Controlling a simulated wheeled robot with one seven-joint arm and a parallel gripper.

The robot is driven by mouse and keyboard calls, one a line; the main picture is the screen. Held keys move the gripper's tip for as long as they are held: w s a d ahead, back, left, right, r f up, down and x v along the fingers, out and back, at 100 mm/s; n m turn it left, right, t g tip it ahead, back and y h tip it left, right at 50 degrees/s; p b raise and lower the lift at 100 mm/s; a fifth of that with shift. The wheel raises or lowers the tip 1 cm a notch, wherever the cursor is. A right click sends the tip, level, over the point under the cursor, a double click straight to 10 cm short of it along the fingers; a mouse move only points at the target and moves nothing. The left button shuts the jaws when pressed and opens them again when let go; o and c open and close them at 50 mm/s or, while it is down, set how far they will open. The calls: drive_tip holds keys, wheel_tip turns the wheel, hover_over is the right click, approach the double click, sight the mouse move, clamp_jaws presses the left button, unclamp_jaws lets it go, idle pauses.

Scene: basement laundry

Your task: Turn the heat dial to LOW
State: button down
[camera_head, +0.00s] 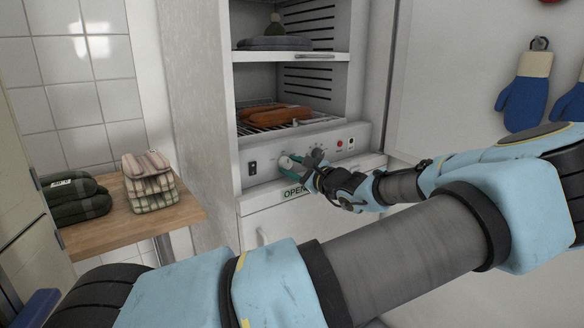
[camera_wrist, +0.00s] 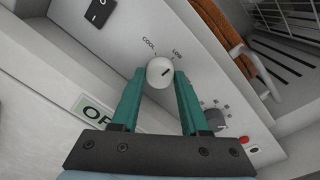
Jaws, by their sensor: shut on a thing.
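The white heat dial (camera_wrist: 159,73) sits on the cabinet's control panel (camera_head: 262,172), with the words COOL and LOW printed near it. It has a short dark mark on its face; I cannot tell for certain which label this points at. My gripper (camera_wrist: 160,80) has its two teal fingers shut on the dial, one on each side. In the head view my gripper (camera_head: 290,165) reaches the panel from the right and partly hides the dial (camera_head: 285,161). Any further labels around the dial are hidden by the fingers.
A grey knob (camera_wrist: 215,119) stands close right of my fingers, near a red button (camera_wrist: 244,139). A black switch (camera_head: 253,168) is left on the panel. Above is an open rack with orange-brown items (camera_head: 280,115). A wooden counter (camera_head: 130,226) holds bundles. Blue mitts (camera_head: 523,100) hang right.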

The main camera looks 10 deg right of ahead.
drive_tip(key=shift+c, duration=2)
unclamp_jaws()
drive_tip(key=shift+s, duration=0.1)
drive_tip(key=v, duration=1)
drive_tip(key=shift+s+d, duration=0.2)
drive_tip(key=shift+s, duration=0.05)
drive_tip(key=shift+s, duration=0.1)
